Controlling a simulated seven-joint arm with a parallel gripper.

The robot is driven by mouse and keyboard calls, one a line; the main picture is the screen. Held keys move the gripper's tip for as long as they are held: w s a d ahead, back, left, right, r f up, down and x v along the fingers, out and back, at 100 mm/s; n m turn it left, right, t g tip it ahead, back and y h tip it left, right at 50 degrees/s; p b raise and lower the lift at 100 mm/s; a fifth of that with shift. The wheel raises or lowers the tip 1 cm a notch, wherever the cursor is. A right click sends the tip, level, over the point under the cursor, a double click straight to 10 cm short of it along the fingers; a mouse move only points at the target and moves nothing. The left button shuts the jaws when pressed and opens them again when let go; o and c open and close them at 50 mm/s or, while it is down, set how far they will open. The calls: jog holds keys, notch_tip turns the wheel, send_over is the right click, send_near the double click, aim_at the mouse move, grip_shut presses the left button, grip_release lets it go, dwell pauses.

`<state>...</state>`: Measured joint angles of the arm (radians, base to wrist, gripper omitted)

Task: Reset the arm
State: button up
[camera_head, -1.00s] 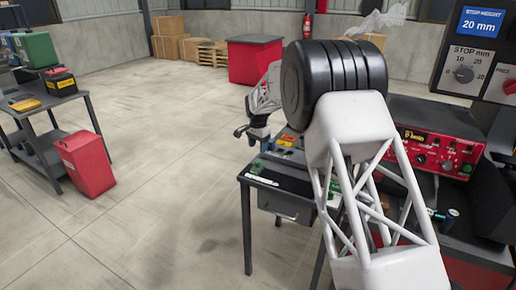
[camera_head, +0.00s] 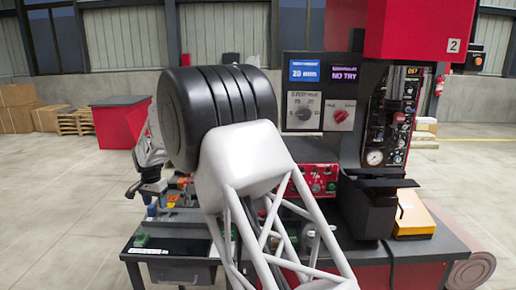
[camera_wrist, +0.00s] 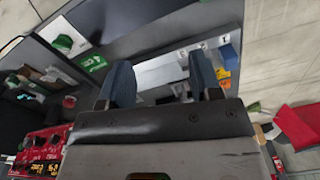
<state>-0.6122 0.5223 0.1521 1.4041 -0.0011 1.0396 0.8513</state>
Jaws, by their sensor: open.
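My gripper (camera_wrist: 161,88) shows in the wrist view with its two blue-grey fingers apart and nothing between them. Behind the fingers lies a bench with a pale strip and small blue and orange parts. In the head view my white lattice arm and its black ribbed joint fill the middle. My gripper (camera_head: 145,190) hangs at the left of that joint, over the left part of the bench (camera_head: 150,262); its fingers are small and partly hidden there.
The bench carries a red control box (camera_head: 318,180), a panel with dials (camera_head: 318,95) and a tall red machine (camera_head: 415,30). A yellow-orange box (camera_head: 413,215) stands at the right. A red cabinet (camera_head: 118,125) stands behind at left. The floor at left is clear.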

jog(key=s+d+r, duration=0.4)
jog(key=d+r, duration=0.1)
jog(key=d, duration=0.4)
jog(key=s+d+r+t, duration=0.1)
jog(key=s+d+r, duration=0.3)
jog(key=d, duration=0.5)
jog(key=s+d+r, duration=0.3)
jog(key=d+r, duration=0.3)
jog(key=d, duration=0.4)
jog(key=s+d+r+n, duration=0.2)
jog(key=s+d+r, duration=0.2)
jog(key=s+d, duration=1.1)
jog(key=s+d+f, duration=0.2)
jog(key=s+d, duration=0.2)
jog(key=s, duration=0.4)
jog(key=s+d+f+t, duration=0.1)
jog(key=s+d+f, duration=0.1)
jog(key=s+d, duration=0.3)
jog(key=s+d+f, duration=0.2)
jog(key=s+d, duration=0.3)
jog(key=s, duration=0.7)
jog(key=shift+s+d+f+n, duration=0.15)
jog(key=shift+s+n, duration=0.15)
